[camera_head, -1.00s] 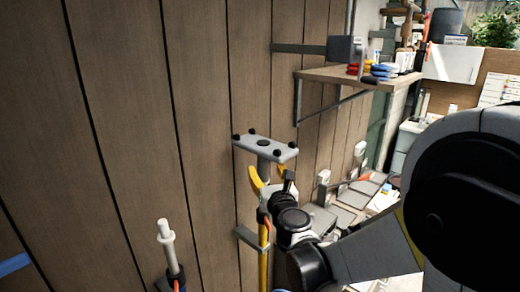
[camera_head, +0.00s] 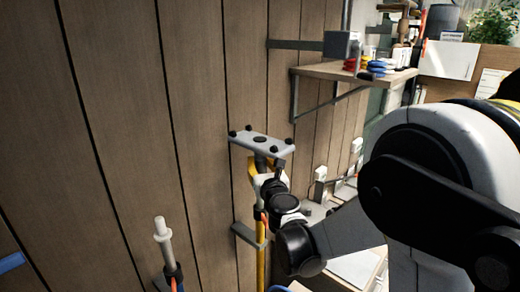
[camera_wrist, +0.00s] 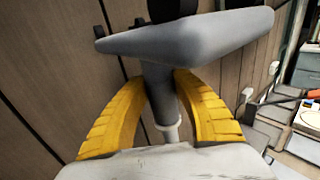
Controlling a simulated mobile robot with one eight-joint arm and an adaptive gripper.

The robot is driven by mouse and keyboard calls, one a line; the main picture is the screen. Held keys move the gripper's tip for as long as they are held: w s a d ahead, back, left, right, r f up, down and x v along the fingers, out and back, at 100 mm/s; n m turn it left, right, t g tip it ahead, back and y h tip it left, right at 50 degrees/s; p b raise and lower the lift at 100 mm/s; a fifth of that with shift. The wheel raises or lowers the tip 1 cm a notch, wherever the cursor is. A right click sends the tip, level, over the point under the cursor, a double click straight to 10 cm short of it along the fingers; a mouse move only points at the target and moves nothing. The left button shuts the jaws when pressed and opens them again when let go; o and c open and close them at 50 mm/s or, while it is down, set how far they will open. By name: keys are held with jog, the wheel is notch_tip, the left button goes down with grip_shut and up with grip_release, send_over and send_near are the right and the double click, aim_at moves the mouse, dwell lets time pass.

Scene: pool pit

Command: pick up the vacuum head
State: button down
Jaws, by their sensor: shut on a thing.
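The vacuum head (camera_head: 262,143) is a flat grey plate with dark knobs at its corners and a neck below. It stands upright on top of a yellow pole beside the wood wall. In the wrist view the grey vacuum head (camera_wrist: 185,40) fills the top, its neck running down between the yellow fingers. My gripper (camera_wrist: 165,90) is shut on the neck, just under the plate. In the head view my gripper (camera_head: 262,168) is partly hidden by the plate and my wrist.
A bracket (camera_head: 247,235) on the wall is by the yellow pole. A white-tipped pole (camera_head: 164,240) stands at the lower left. A wooden shelf (camera_head: 345,72) with several small items juts out at the upper right. Outlet-like boxes (camera_head: 321,180) sit low on the wall behind.

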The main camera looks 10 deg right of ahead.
aim_at(261, 148)
jog(key=shift+r+p, duration=0.4)
jog(key=shift+r, duration=0.1)
notch_tip(261, 148, up, 4)
jog(key=p, duration=0.2)
jog(key=shift+s+d+p, duration=0.1)
jog(key=shift+p, duration=0.25)
jog(key=s+d+r+p, duration=0.4)
jog(key=s+d+r, duration=0.2)
jog(key=s+d, duration=0.1)
jog(key=shift+s+d, duration=0.35)
jog(key=shift+d, duration=0.4)
jog(key=shift+f, duration=0.1)
